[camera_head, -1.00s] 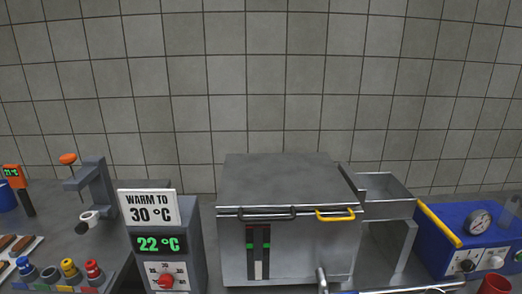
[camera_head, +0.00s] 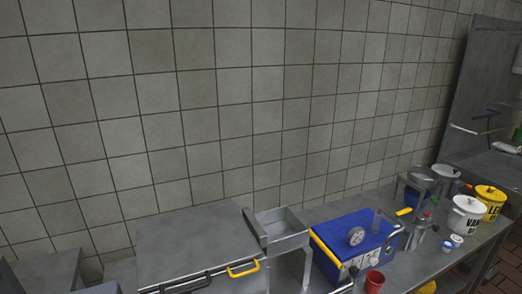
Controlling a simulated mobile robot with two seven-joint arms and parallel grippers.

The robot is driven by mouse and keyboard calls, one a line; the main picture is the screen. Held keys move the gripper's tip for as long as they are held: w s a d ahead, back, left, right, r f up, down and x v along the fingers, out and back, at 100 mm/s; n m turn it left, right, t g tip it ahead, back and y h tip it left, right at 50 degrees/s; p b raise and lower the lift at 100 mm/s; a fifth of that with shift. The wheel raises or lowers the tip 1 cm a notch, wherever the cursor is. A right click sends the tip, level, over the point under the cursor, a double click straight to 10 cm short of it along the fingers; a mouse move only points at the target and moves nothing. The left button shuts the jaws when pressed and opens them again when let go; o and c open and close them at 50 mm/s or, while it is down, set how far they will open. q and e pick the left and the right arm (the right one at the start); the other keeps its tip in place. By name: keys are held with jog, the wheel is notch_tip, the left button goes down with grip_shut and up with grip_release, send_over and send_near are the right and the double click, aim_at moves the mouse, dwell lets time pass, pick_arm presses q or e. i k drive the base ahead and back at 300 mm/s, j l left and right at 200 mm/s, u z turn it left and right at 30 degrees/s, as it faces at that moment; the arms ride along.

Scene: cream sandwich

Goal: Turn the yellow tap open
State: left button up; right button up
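A yellow handle (camera_head: 243,268) is on the front upper edge of the steel box (camera_head: 195,240), beside a black handle (camera_head: 187,284). A small yellow lever-like piece (camera_head: 404,211) shows at the right of the blue machine (camera_head: 350,243). I cannot tell which yellow part is the tap, or whether a tap is open. Neither of my grippers is in the head view.
A steel tray (camera_head: 281,228) stands right of the steel box. A red cup (camera_head: 374,281) is in front of the blue machine. A white pot (camera_head: 466,216) and a yellow pot (camera_head: 489,203) stand at right. A tiled wall (camera_head: 230,110) closes the back.

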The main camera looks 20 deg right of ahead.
aim_at(399, 214)
jog(key=z, duration=1.7)
jog(key=i+l, duration=0.3)
jog(key=i+l+u, duration=0.2)
jog(key=i+l, duration=0.2)
jog(key=i+l+u, duration=0.25)
jog(key=i+l, duration=0.15)
jog(key=l, duration=0.15)
